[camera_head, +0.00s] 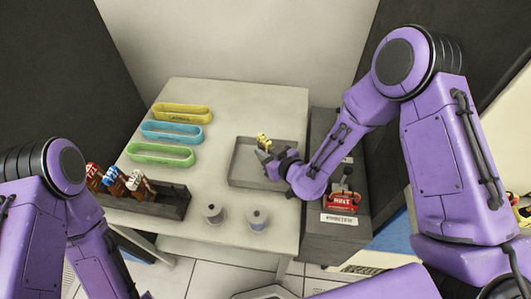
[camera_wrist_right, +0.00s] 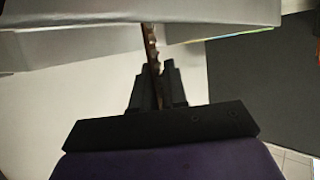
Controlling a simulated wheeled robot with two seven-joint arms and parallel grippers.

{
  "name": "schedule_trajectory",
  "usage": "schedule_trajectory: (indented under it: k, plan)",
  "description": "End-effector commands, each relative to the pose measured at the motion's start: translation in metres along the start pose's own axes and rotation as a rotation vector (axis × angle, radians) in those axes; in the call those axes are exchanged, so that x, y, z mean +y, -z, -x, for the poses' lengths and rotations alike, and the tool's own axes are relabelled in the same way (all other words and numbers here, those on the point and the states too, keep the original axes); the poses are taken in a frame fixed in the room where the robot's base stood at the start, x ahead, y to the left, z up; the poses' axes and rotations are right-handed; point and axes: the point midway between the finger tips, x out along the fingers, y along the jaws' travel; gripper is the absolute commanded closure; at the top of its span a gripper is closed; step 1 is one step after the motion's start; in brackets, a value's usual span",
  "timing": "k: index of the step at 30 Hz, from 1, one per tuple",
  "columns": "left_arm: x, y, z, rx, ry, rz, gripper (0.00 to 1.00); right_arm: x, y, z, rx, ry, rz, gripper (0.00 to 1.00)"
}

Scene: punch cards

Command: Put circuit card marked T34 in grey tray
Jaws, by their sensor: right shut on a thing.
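My right gripper (camera_head: 264,155) is over the grey tray (camera_head: 250,181) in the head view. It is shut on a small card with a yellow part (camera_head: 263,141). In the right wrist view the gripper's dark fingers (camera_wrist_right: 158,88) close around the card's thin brown, notched edge (camera_wrist_right: 151,42). The card's marking cannot be read. Whether the card touches the tray floor cannot be told. My left arm shows at the left, but its gripper is out of the picture.
A dark rack (camera_head: 165,204) at the table's left front holds several cards (camera_head: 115,181). Yellow (camera_head: 183,112), blue (camera_head: 171,132) and green (camera_head: 160,154) bins stand behind it. A red device (camera_head: 342,203) sits on the right cabinet.

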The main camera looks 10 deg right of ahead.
Motion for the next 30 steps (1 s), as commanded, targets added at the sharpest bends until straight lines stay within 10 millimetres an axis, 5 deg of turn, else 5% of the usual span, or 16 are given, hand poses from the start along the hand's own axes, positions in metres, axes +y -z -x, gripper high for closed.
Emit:
schedule_trajectory:
  k: [1,3,4,15,26,27,30]
  plan:
    - [0.0,-0.001,-0.003,0.0,0.0,0.0,0.62,0.0,-0.003,-0.001,0.0,0.0,0.0,1.0]
    - [0.0,-0.001,-0.001,0.0,0.0,0.0,0.62,0.0,-0.001,-0.001,0.0,0.0,0.0,0.64]
    - [0.0,-0.001,-0.001,0.0,0.0,0.0,0.62,0.0,-0.001,-0.001,0.0,0.0,0.0,0.62]
    - [0.0,0.0,0.0,0.0,0.0,0.0,0.62,0.0,0.002,0.007,0.0,0.0,0.0,0.62]
    - [0.001,-0.006,-0.014,0.0,0.0,0.0,0.62,0.0,0.001,0.094,0.001,0.0,-0.001,0.62]
    - [0.0,0.001,0.004,0.0,0.0,0.0,0.62,0.0,0.009,0.105,-0.003,0.001,0.0,0.62]
    - [-0.001,0.006,0.013,0.0,0.0,0.0,0.62,0.0,0.006,0.117,-0.003,0.0,-0.001,0.62]
